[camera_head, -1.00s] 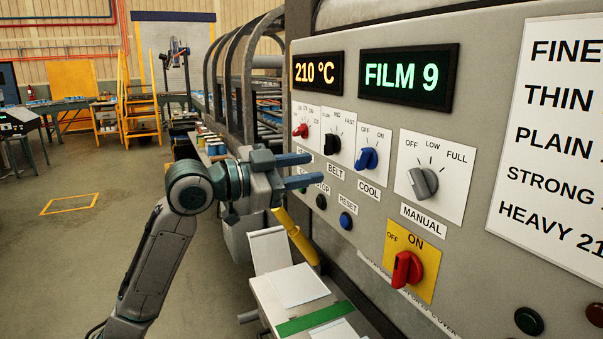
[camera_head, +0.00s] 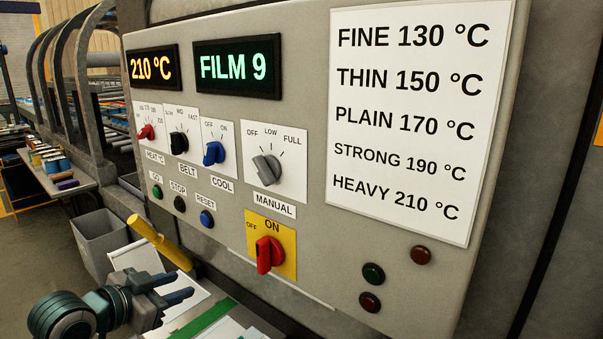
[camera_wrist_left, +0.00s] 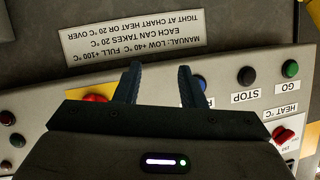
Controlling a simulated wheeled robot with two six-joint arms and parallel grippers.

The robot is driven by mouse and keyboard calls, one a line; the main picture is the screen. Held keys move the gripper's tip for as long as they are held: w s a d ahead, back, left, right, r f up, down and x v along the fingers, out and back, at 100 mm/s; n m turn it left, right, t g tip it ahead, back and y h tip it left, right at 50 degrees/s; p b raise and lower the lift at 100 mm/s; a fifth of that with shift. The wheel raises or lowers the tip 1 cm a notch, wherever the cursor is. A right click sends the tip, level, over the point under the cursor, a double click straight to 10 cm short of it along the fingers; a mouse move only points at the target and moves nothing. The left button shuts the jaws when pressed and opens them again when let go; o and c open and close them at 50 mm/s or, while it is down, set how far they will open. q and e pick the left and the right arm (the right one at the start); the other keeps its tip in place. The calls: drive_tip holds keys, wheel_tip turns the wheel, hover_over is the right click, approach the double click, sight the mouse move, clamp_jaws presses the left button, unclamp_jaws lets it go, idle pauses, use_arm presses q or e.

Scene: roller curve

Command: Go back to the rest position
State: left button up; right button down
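My left gripper (camera_head: 183,284) is at the lower left of the head view, in front of and below the control panel (camera_head: 320,255). Its two fingers are apart with nothing between them. In the left wrist view the open fingers (camera_wrist_left: 162,80) point towards the panel's lower part, seen upside down, with a white notice (camera_wrist_left: 135,38) beyond them. I cannot tell the exact gap to the panel. The displays read 210 °C (camera_head: 151,67) and FILM 9 (camera_head: 236,66). The red switch (camera_head: 267,254) is on a yellow plate marked OFF and ON. My right gripper is not in view.
A yellow cylinder handle (camera_head: 160,242) and a grey bin (camera_head: 98,240) are close to the left gripper. White sheets and a green strip (camera_head: 205,318) lie below the panel. A heat chart (camera_head: 415,120) is on the panel. Floor shows at the far left.

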use_arm(q)
drive_tip(key=s+f+n+g+y, duration=0.2)
drive_tip(key=s+f, duration=0.4)
drive_tip(key=f, duration=0.3)
drive_tip(key=s+f+n+g+y, duration=0.15)
drive_tip(key=s+f, duration=0.35)
drive_tip(key=f, duration=0.5)
drive_tip(key=s+a+f+n+g+y, duration=0.1)
drive_tip(key=s+f+n+g+y, duration=0.1)
drive_tip(key=s+f, duration=0.5)
drive_tip(key=s+a+f+n+g+y, duration=0.1)
drive_tip(key=s+f+n+g+y, duration=0.2)
drive_tip(key=s, duration=0.9)
drive_tip(key=a+f+g+h, duration=0.1)
drive_tip(key=a+f, duration=0.2)
drive_tip(key=f, duration=2.7)
drive_tip(key=s+a+f+g, duration=0.1)
drive_tip(key=s+f, duration=1.7)
drive_tip(key=f, duration=0.2)
drive_tip(key=shift+a, duration=0.15)
